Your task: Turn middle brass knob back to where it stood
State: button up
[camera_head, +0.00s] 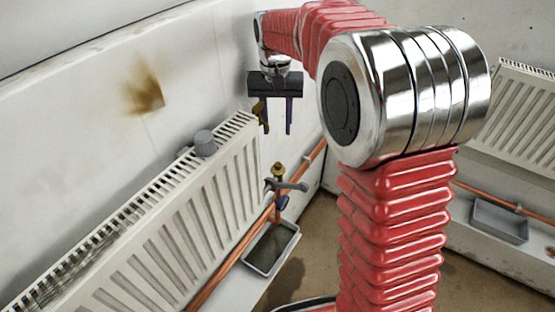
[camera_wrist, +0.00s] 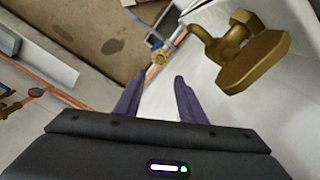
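My gripper (camera_head: 278,130) points down past the near radiator's right end, its two dark purple fingers apart with nothing between them. In the wrist view my gripper (camera_wrist: 153,82) also shows open. A brass fitting with a flat grip (camera_head: 261,112) is at the radiator's top end, just left of the fingers; it looms large in the wrist view (camera_wrist: 250,65), outside the fingers. I cannot tell which knob is the middle one.
The near white radiator (camera_head: 170,240) has a grey cylinder (camera_head: 205,143) on top. A copper pipe (camera_head: 240,248) runs below it, by a grey tray (camera_head: 271,248). Another radiator (camera_head: 515,115) and tray (camera_head: 499,221) are at right. Space around the fingers is narrow on the left.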

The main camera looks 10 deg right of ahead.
aim_at(278, 164)
notch_tip(278, 164, down, 14)
jog(key=shift+d+r, duration=0.1)
dwell(0.6)
jog(key=shift+c, duration=0.4)
grip_shut()
